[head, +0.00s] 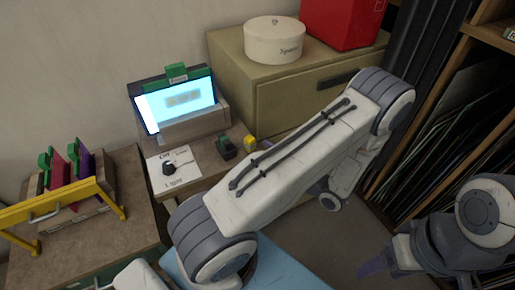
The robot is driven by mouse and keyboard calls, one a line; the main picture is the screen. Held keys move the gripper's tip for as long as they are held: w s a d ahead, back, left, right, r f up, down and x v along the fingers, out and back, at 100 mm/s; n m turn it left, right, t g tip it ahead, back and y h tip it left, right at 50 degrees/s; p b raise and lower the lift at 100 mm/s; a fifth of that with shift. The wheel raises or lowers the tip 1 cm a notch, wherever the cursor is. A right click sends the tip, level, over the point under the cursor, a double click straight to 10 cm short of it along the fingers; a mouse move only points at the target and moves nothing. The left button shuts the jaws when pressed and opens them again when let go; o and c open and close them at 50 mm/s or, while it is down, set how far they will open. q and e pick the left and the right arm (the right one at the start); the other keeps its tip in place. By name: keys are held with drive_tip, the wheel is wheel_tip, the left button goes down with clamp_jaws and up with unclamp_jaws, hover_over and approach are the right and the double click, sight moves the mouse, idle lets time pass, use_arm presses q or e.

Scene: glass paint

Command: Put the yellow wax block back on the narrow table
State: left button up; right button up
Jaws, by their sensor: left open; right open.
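The yellow wax block (250,142) is a small piece at the right edge of the narrow table (205,172), just beyond my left arm's long link. I cannot tell whether it rests on the top or is held at the edge. My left arm crosses the middle of the view. Its wrist shows below the link, but its gripper fingers are hidden behind the arm. My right gripper (375,265) is at the lower right, open and empty, with dark fingers pointing left, well away from the block.
The narrow table also bears a lit screen (180,103), a printed sheet (172,172) and a dark green item (225,147). A drawer cabinet (290,95) with a white round box (274,40) stands behind. A side table (135,225) with a yellow rack (60,203) is left; shelving is right.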

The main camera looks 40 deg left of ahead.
use_arm(q)
drive_tip(key=d+b, duration=0.1)
drive_tip(key=d, duration=0.8)
drive_tip(key=s+d+r+n+h, duration=0.5)
drive_tip(key=s+d+h, duration=0.3)
drive_tip(key=d+h, duration=0.1)
drive_tip(key=s+d+r+n+h, duration=0.5)
drive_tip(key=s+d+h, duration=0.3)
drive_tip(key=d+h, duration=0.1)
drive_tip(key=shift+d+r+n+h, duration=0.15)
drive_tip(key=shift+r+n+h, duration=0.1)
drive_tip(key=shift+n+h, duration=0.2)
wheel_tip(320, 180, up, 3)
drive_tip(key=p, duration=0.2)
drive_tip(key=shift+p, duration=0.3)
